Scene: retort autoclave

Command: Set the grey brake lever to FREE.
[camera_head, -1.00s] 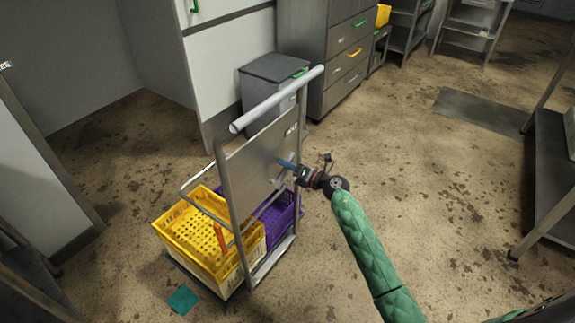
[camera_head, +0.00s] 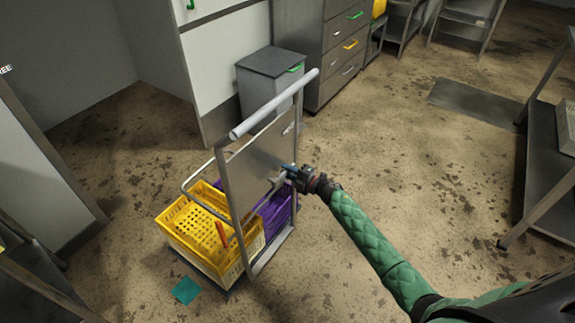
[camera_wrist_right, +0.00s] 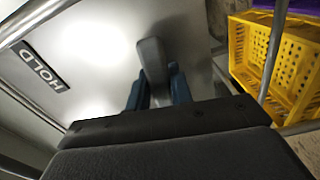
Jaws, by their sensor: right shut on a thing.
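The grey brake lever (camera_wrist_right: 152,60) stands out from the metal panel (camera_head: 258,160) of a cart. My right gripper (camera_head: 288,172) is at the panel's right side, and its blue fingers are closed around the lever, one on each side in the right wrist view (camera_wrist_right: 157,90). In the head view the lever (camera_head: 276,182) is mostly hidden by the gripper. A HOLD label (camera_wrist_right: 43,66) is on the panel, to the left of the lever in the wrist view. No FREE label is readable on the panel. My left gripper is not in view.
The cart has a tubular handle (camera_head: 275,104) above the panel. It carries a yellow crate (camera_head: 190,235) and a purple crate (camera_head: 283,207). A teal piece (camera_head: 185,290) lies on the floor. The floor right of the cart is clear.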

